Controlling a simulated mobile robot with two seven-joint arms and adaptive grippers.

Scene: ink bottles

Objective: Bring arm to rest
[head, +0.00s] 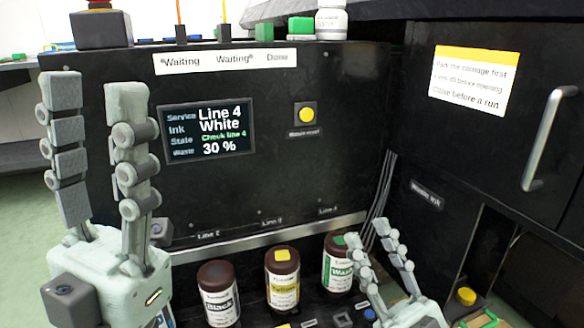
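My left gripper (95,92) is at the left of the head view, raised with its fingers pointing up. The fingers are apart with nothing between them, in front of the left part of the black machine (290,160). My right gripper (368,234) is low, right of centre, with its fingers pointing up and to the left. Its fingers are apart and I see nothing held. It is close beside the green-capped bottle (338,268) and overlaps its right edge in the picture; contact cannot be told.
A bottle labelled Black (218,305) and a yellow-capped bottle (283,283) stand left of the green-capped one. A screen (208,130) reads Line 4, White, 30 %. A cabinet door with a handle (549,140) is at the right. Thin cables (385,190) run down the corner.

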